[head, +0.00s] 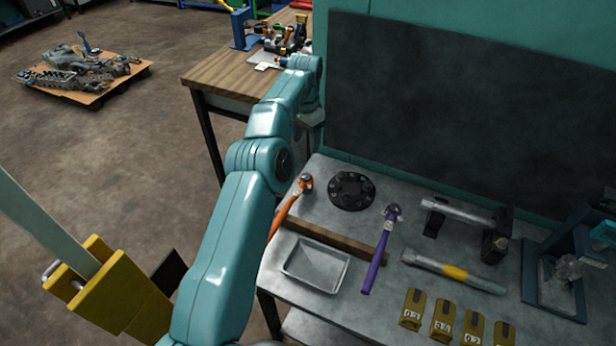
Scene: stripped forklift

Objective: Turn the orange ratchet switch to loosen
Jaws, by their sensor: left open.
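The orange ratchet (286,209) lies on the grey workbench, its head (306,182) toward the back and its handle running down to the left. My left arm hides the handle's lower end. The switch on the head is too small to tell its position. My left arm reaches up past the ratchet, with the wrist beyond and above its head. My left gripper (312,118) points downward near the bench's back left corner, apart from the ratchet. It is open, with its fingers mostly hidden or too small to make out. My right gripper is not in view.
A purple ratchet (380,246), a black round disc (352,190), a metal tray (315,264) and a grey bar with a yellow band (454,271) lie on the bench. Several numbered yellow blocks (442,317) stand in front. A wooden table (213,73) with tools stands behind left.

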